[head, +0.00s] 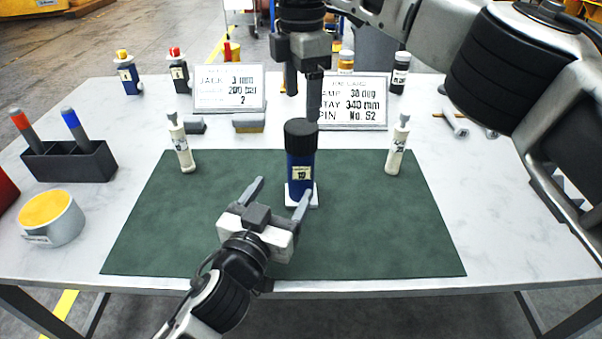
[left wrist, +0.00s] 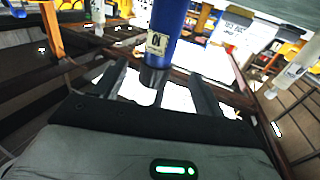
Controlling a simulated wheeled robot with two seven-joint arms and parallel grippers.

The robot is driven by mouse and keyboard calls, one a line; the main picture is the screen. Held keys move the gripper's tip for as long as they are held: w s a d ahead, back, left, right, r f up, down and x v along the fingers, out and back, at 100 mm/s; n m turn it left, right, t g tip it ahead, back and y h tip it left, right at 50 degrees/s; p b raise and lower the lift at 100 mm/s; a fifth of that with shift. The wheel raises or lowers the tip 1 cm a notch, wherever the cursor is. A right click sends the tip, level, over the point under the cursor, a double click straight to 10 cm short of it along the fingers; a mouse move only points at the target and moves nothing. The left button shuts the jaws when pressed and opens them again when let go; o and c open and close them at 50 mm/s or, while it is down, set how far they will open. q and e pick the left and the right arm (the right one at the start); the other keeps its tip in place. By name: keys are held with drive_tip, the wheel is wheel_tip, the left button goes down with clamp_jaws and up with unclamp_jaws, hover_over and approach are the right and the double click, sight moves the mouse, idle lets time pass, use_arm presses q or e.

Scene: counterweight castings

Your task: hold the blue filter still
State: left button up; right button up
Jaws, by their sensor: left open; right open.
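The blue filter (head: 301,162) is an upright blue cylinder with a black cap and a pale label, on a small white base (head: 292,201) on the green mat (head: 370,235). My left gripper (head: 281,189) is open, low in front of the filter; its right fingertip overlaps the base in the picture. In the left wrist view the filter (left wrist: 170,30) shows in line with the gap between the open fingers (left wrist: 157,88); whether they touch it I cannot tell. My right gripper (head: 303,90) is open and empty, pointing down just above the cap.
White bottles (head: 181,145) (head: 395,147) stand at the mat's back corners. Two sign plates (head: 229,90) (head: 354,103) stand behind. A black marker holder (head: 70,162) and a yellow-topped tin (head: 53,219) are at left.

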sight(304, 153)
use_arm(q)
drive_tip(key=x, duration=1.3)
drive_tip(key=shift+a, duration=0.1)
drive_tip(key=shift+f, duration=0.1)
clamp_jaws()
use_arm(e)
drive_tip(key=shift+a, duration=0.1)
drive_tip(key=shift+f, duration=0.1)
use_arm(q)
drive_tip(key=shift+s, duration=0.1)
use_arm(e)
drive_tip(key=shift+f, duration=3.95)
drive_tip(key=shift+c, duration=0.3)
